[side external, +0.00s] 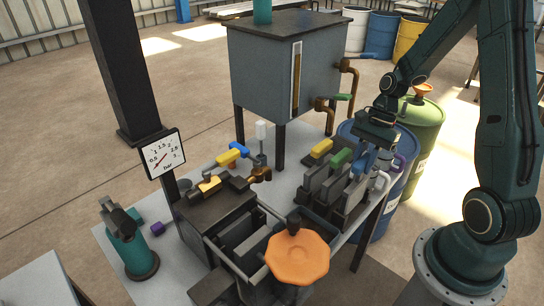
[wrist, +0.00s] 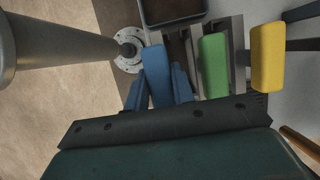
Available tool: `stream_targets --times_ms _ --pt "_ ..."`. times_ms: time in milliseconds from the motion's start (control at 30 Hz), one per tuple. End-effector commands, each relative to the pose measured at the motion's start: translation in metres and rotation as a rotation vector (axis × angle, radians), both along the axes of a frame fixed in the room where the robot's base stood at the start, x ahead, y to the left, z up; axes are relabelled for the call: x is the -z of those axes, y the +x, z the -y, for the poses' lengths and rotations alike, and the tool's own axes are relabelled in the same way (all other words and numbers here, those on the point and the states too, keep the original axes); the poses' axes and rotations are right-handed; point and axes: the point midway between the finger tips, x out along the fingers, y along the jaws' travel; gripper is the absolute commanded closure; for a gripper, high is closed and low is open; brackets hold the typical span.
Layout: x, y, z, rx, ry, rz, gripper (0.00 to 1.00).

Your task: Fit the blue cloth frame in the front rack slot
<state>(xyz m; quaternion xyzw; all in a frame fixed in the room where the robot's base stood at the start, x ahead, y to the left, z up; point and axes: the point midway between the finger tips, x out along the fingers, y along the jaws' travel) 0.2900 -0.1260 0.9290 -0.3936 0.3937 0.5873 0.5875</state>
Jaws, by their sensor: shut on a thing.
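The blue cloth frame shows mainly by its blue handle (wrist: 157,76) in the wrist view. My gripper (side external: 370,152) is over the front end of the rack (side external: 318,217) in the side view, its fingers pointing down and shut on that handle. In the side view the fingers and handle overlap, and the frame's lower part is mostly hidden, so I cannot tell how deep it sits. The green-handled frame (side external: 341,158) and the yellow-handled frame (side external: 321,148) stand upright beside it; their green handle (wrist: 214,65) and yellow handle (wrist: 267,57) show in the wrist view.
The press with an orange handwheel (side external: 297,258) stands left of the rack. A grey tank (side external: 275,80) with brown pipes is behind. Blue and green drums (side external: 418,125) stand beyond the table.

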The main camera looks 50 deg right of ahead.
Motion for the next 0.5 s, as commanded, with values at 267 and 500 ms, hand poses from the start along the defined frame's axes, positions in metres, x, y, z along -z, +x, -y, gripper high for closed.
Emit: stream_targets --times_ms 267,500 --pt "0.007 0.0 0.0 0.0 0.001 0.0 1.0" --pt "0.012 0.0 0.0 -0.001 0.001 0.0 1.0"
